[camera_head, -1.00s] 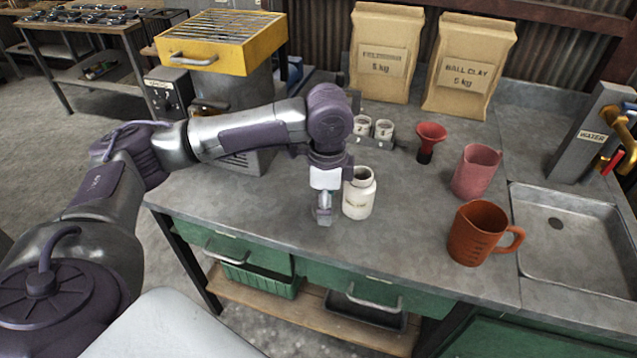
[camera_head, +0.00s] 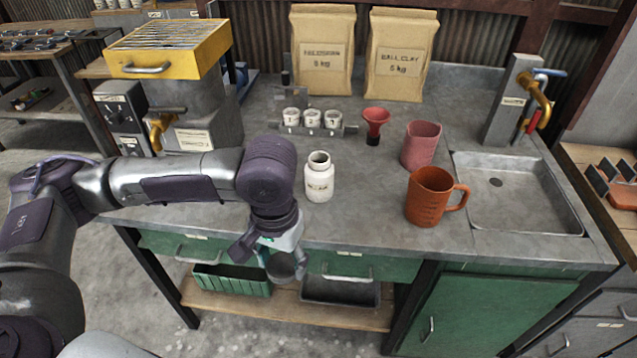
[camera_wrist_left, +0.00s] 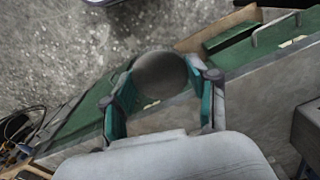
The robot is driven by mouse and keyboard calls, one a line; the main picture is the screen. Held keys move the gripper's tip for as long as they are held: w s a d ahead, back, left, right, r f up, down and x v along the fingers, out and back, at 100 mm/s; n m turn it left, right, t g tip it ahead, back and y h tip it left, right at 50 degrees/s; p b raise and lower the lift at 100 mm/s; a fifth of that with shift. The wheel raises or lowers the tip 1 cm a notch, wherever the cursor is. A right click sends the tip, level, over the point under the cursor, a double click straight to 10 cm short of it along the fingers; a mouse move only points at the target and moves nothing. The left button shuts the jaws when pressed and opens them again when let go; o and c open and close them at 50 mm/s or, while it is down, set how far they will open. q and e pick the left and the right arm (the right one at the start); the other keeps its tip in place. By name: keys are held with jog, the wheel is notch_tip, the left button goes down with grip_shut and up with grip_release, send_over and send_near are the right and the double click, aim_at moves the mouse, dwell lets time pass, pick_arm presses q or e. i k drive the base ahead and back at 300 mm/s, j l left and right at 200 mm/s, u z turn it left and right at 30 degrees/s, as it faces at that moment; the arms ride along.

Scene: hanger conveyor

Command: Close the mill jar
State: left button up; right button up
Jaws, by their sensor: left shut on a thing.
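The white mill jar (camera_head: 319,180) stands upright on the grey bench top, with its dark mouth open at the top. My left gripper (camera_head: 283,262) is in front of the bench edge, to the lower left of the jar and apart from it. It is shut on a round grey piece that looks like the jar lid (camera_head: 287,267). In the left wrist view the lid (camera_wrist_left: 160,74) sits between the two fingers (camera_wrist_left: 163,95). The jar is not seen in the wrist view. My right gripper is not in view.
Numbered cups (camera_head: 311,118), a red funnel (camera_head: 376,121), a pink jug (camera_head: 421,145) and an orange jug (camera_head: 430,196) stand behind and right of the jar. A sink (camera_head: 520,194) lies further right. The bench front near the jar is clear.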

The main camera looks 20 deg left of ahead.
aim_at(320, 170)
jog(key=i+l+u, duration=0.1)
jog(key=l+u, duration=0.25)
jog(key=i+l+u, duration=0.1)
jog(key=u, duration=0.25)
jog(key=l+u, duration=0.35)
jog(key=l, duration=0.1)
